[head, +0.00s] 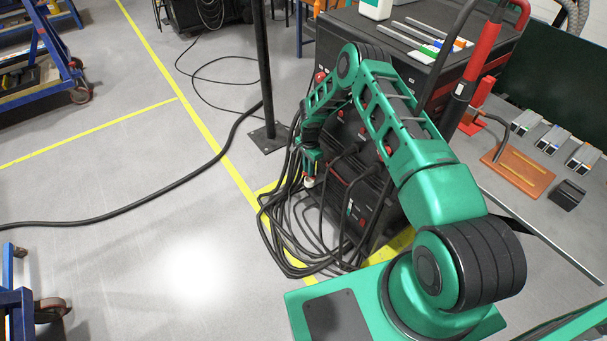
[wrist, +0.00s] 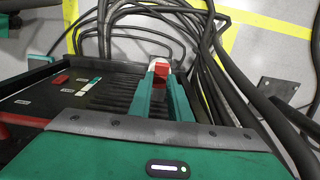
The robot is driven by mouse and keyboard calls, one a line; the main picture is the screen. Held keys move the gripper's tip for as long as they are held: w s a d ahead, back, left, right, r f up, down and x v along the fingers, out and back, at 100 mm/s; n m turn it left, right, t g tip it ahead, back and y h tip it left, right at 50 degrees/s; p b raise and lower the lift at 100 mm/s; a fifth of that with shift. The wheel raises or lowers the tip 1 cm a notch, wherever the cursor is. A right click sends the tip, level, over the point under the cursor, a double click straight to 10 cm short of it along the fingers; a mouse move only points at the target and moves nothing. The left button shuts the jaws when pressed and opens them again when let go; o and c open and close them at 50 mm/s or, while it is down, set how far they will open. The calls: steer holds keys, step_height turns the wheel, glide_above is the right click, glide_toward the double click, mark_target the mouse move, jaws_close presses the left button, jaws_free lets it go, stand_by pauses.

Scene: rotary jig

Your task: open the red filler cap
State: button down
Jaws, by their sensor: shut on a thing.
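The red filler cap (wrist: 161,69) is between my fingertips in the wrist view, with a pale collar around it. My gripper (wrist: 160,76) is shut on the cap, one green finger on each side. In the head view my gripper (head: 309,172) reaches down at the left side of the black machine (head: 368,190), near the bundle of cables. The cap is too small and too covered to make out there. The wrist view does not show whether the cap has turned or lifted.
Black cables (head: 285,235) hang and coil around the machine, close to my gripper. A black post (head: 265,70) stands behind. A red switch (wrist: 60,80) sits on the machine's panel. The grey floor (head: 130,190) on the left is mostly clear, crossed by one cable.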

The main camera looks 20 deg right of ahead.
steer(key=shift+w+d+r, duration=0.15)
steer(key=shift+w+d, duration=0.05)
steer(key=shift+d, duration=0.4)
steer(key=shift+w+d+r, duration=0.1)
steer(key=shift+w+d, duration=0.1)
steer(key=shift+d, duration=0.4)
steer(key=c, duration=1.6)
jaws_free()
steer(key=shift+c, duration=0.2)
steer(key=shift+a+f, duration=0.1)
steer(key=shift+a, duration=0.1)
steer(key=shift+s+a, duration=0.1)
step_height(320, 180, up, 11)
steer(key=shift+f, duration=0.15)
steer(key=shift+c, duration=0.2)
